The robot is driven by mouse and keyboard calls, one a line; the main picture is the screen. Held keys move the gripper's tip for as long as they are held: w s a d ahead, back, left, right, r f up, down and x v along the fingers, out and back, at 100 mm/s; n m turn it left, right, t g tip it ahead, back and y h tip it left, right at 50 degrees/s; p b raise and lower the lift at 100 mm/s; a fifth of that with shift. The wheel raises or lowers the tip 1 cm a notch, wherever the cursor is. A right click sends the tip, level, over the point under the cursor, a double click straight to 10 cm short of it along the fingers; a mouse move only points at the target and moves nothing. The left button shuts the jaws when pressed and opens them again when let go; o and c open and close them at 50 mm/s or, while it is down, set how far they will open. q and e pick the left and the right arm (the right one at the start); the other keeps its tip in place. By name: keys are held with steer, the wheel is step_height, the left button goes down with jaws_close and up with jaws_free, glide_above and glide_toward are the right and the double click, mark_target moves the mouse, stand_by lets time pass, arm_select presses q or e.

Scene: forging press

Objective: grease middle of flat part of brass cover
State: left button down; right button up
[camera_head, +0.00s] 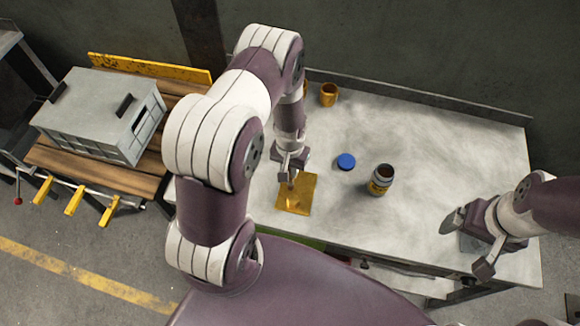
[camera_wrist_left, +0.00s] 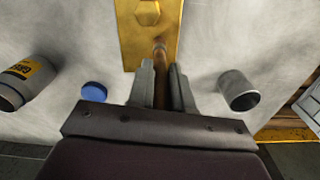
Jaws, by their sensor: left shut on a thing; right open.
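The brass cover (camera_head: 306,188) lies on the light worktop, a flat plate with a raised part that shows in the left wrist view (camera_wrist_left: 168,14). My left gripper (camera_head: 290,176) is over the cover's far edge, pointing down. It is shut on a thin brown brush (camera_wrist_left: 161,80). The brush's tip is at or just above the plate, beside the raised part; I cannot tell whether it touches. An open grease jar (camera_head: 380,185) with a yellow label stands right of the cover, and its blue lid (camera_head: 346,161) lies nearby. My right gripper (camera_head: 466,246) is open and empty at the worktop's right.
A grey metal cup (camera_wrist_left: 238,90) stands near the left gripper in the left wrist view. A brass-coloured cup (camera_head: 328,95) stands at the back of the worktop (camera_head: 430,150). The worktop's right half is mostly clear.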

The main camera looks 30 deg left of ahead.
arm_select(q)
steer(key=shift+a+f, duration=0.1)
steer(key=shift+f, duration=0.25)
stand_by(0.3)
